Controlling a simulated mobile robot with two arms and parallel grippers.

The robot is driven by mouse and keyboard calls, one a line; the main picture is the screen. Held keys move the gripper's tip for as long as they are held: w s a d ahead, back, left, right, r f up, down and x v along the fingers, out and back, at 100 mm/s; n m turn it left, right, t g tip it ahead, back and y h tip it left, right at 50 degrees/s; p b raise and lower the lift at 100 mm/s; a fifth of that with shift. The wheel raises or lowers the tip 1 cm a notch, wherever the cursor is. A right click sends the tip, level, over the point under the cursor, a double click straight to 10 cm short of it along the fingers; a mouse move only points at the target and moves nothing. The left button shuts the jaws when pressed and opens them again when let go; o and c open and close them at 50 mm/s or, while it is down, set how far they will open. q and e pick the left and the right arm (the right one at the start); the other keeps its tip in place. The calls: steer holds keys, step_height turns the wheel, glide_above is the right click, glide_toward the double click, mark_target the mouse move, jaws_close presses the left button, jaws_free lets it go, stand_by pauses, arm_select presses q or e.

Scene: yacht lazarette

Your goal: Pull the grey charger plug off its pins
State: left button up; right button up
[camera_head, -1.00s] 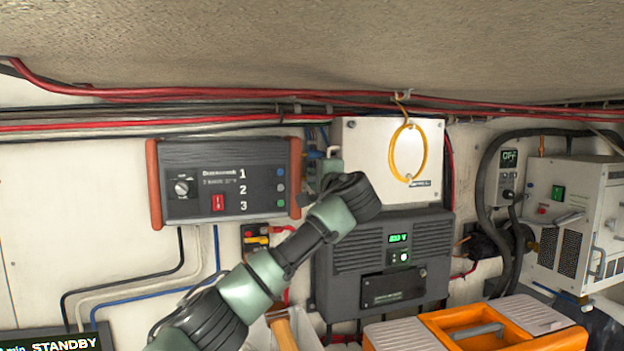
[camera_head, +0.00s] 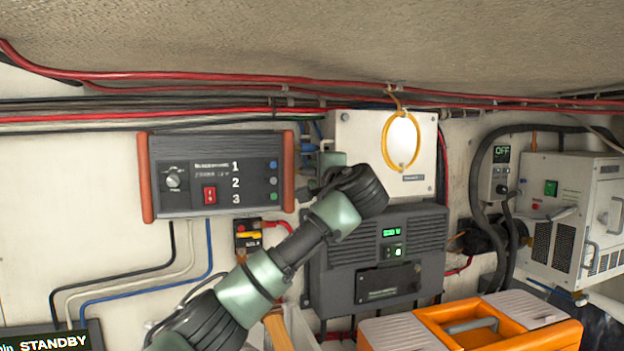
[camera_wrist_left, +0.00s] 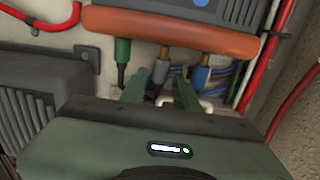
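The charger box (camera_head: 215,175) is dark grey with red-brown end bars and is numbered 1, 2, 3. The left wrist view shows its end bar (camera_wrist_left: 170,30) with three plugs below. The green plug (camera_wrist_left: 122,52) is at left and the blue plug (camera_wrist_left: 200,68) at right. The middle plug (camera_wrist_left: 162,58) looks brownish-grey and is probably the grey charger plug. My left gripper (camera_wrist_left: 159,82) is open, with one green finger on each side of the middle plug's lower part. Whether the fingers touch it I cannot tell. In the head view my wrist hides most of this. My right gripper is not in view.
A white box (camera_head: 365,150) with a hanging yellow cable loop and a dark grey unit (camera_head: 375,260) stand right of the charger. An orange toolbox (camera_head: 470,325) is below. Red and black cables run along the wall above. Other cables pass close behind the plugs.

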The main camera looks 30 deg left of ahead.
arm_select(q)
steer(key=b+v, duration=0.2)
steer(key=v, duration=0.2)
steer(key=shift+s, duration=0.15)
stand_by(0.6)
